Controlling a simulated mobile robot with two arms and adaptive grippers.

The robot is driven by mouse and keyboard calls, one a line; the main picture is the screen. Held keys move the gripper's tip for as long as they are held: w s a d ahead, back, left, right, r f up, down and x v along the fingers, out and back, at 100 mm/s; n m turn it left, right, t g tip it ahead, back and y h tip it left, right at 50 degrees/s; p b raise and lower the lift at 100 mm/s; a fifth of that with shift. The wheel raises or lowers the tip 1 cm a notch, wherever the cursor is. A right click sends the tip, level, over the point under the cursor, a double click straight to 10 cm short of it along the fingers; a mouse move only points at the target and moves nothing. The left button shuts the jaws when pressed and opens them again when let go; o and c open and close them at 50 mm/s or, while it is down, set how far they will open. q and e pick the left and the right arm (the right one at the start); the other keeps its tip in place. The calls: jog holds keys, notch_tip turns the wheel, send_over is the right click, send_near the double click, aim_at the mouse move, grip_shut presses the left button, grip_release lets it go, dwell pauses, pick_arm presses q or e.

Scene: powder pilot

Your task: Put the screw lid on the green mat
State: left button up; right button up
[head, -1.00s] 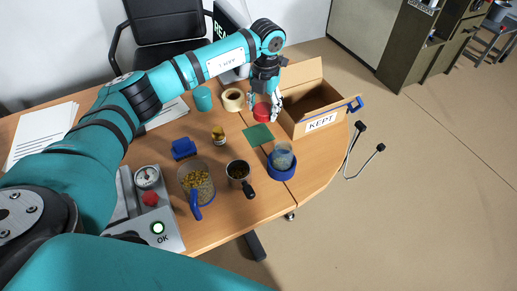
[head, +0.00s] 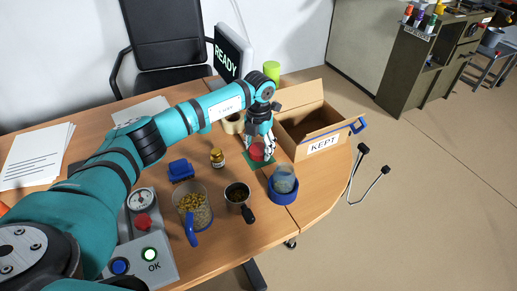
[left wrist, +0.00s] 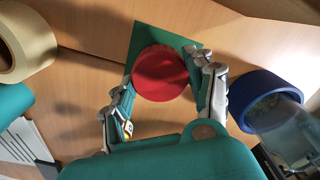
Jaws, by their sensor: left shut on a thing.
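The screw lid is a red round disc (head: 257,152), also seen in the left wrist view (left wrist: 160,75). My left gripper (head: 261,151) is shut on it, with one finger on either side in the left wrist view (left wrist: 165,88). The green mat (head: 262,168) lies flat on the table under the lid; its far part shows in the left wrist view (left wrist: 150,33). The lid is over the mat and hides much of it. I cannot tell whether the lid touches the mat. My right gripper is not in view.
An open cardboard box marked KEPT (head: 322,143) stands right of the mat. A clear vessel in a blue ring (head: 283,195) stands in front. A tape roll (left wrist: 25,40) is close by.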

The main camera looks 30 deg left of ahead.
pick_arm(q)
jog(key=shift+f, duration=0.6)
jog(key=shift+f, duration=0.15)
jog(key=o, duration=1.3)
